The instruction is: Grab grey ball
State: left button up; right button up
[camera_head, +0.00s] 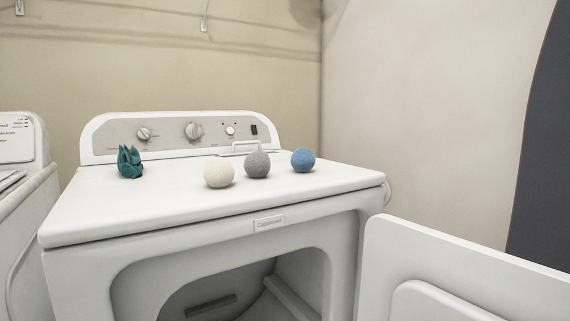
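The grey ball (257,165) rests on the white top of the dryer (100,211), near the middle. A cream ball (219,173) sits just to its left and slightly nearer. A blue ball (303,160) sits to its right with a gap between them. Neither of my grippers shows in the head view.
A teal crumpled item (130,162) stands at the back left of the dryer top. The dryer door (400,255) hangs open at the front right. Another white machine (20,200) stands at the left. The front of the dryer top is clear.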

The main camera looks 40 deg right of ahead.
aim_at(256, 165)
jog(key=i+l+z, duration=0.25)
jog(key=l+z, duration=0.15)
jog(key=i+l+z, duration=0.4)
jog(key=k+l, duration=0.1)
